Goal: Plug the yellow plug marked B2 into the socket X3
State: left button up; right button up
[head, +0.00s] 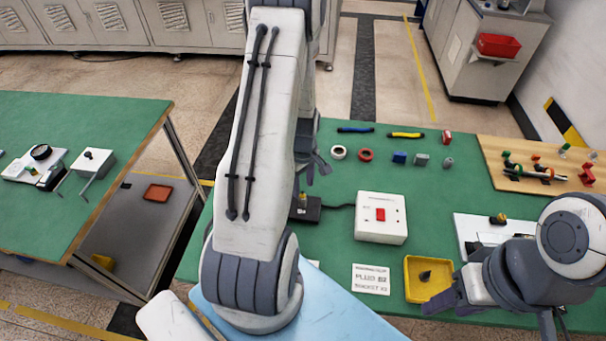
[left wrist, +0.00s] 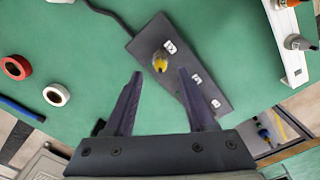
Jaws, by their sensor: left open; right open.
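A yellow plug (left wrist: 160,62) stands on a dark strip (left wrist: 205,85) with several white labels, which I cannot read surely. In the head view the plug (head: 302,197) and the dark strip (head: 308,213) show beside my left arm, partly hidden by it. My left gripper (left wrist: 160,75) is open and empty, its fingertips on either side of and just short of the plug. In the head view it (head: 316,168) is partly hidden by the arm. My right gripper (head: 445,300) is open at the front right, by the yellow tray. I cannot identify socket X3.
A white box with a red switch (head: 366,230) has a black cable running to the strip. A yellow tray (head: 412,291) holds a dark part. A card (head: 371,280) reads plug B2, socket X3. A white panel with connectors (left wrist: 284,62) stands near the strip. Tape rolls (head: 339,153) lie behind.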

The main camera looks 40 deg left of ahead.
aim_at(304, 194)
pick_arm(q)
jog(key=shift+r+b, duration=0.35)
jog(key=shift+r, duration=2.8)
jog(key=s+d+r+m, duration=0.1)
jog(key=d+r+m, duration=0.45)
jog(key=d, duration=0.45)
jog(key=s+d+r+m, duration=0.1)
jog(key=d+r+m, duration=0.4)
jog(key=d, duration=0.5)
jog(key=s+d+r+m+h, duration=0.1)
jog(key=s+d+r+m, duration=0.3)
jog(key=s+d+m, duration=0.6)
jog(key=s+m, duration=0.4)
jog(key=shift+s+d+r, duration=0.2)
jog(key=shift+d, duration=0.15)
